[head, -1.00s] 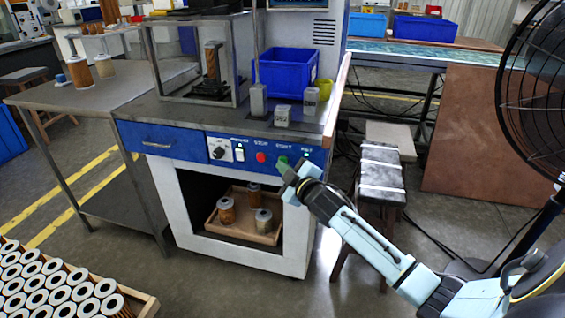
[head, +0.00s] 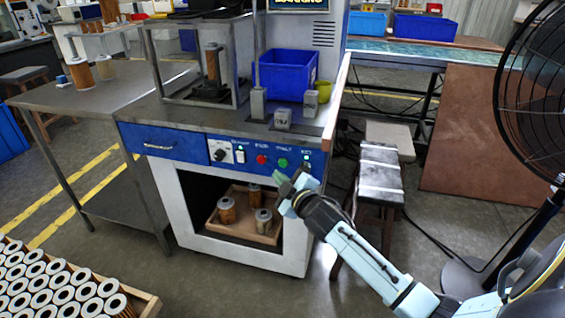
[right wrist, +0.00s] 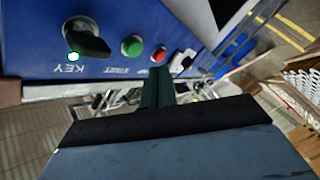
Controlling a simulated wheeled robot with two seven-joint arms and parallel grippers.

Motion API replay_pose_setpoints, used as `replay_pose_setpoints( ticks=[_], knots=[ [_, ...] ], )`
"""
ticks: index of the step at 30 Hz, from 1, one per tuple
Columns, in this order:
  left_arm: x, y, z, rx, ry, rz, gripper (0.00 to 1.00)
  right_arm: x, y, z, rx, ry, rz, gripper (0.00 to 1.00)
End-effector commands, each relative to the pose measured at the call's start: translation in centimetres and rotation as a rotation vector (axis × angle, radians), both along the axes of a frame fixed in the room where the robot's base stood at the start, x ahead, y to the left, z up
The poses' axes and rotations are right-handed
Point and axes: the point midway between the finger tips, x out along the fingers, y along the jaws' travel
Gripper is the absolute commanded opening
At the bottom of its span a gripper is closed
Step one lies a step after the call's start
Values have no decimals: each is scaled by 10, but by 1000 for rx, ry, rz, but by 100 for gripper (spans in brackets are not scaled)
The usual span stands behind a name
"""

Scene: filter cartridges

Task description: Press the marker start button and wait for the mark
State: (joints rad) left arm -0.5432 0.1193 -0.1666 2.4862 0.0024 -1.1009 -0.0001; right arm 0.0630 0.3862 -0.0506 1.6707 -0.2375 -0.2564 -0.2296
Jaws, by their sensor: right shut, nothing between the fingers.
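The green START button (head: 283,162) is on the blue front panel of the marking machine (head: 180,210), right of the red STOP button (head: 261,160). My right gripper (head: 284,184) is shut and empty, just below and in front of the panel, apart from the button. In the right wrist view the shut fingers (right wrist: 160,85) are below the green button (right wrist: 132,46) and red button (right wrist: 158,55). A brown cartridge (head: 213,65) stands upright inside the machine's framed chamber. The screen (head: 300,4) shows yellowish text, cut off by the picture's top. My left gripper is not in view.
A key switch (head: 307,167) and white rocker switch (head: 240,155) flank the buttons. A blue bin (head: 286,70) and grey blocks stand on the machine top. A tray (head: 243,233) of cartridges sits in the lower opening. A stool (head: 378,178) and fan (head: 540,90) stand right.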

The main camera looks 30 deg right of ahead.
Motion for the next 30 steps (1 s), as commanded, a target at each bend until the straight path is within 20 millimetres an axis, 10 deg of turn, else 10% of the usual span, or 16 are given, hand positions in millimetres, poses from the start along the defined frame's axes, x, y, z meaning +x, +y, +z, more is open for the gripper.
replay_pose_setpoints(
  ticks=[30],
  knots=[
    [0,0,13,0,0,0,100,-20,22,1,0,-1,-1,0]
  ],
)
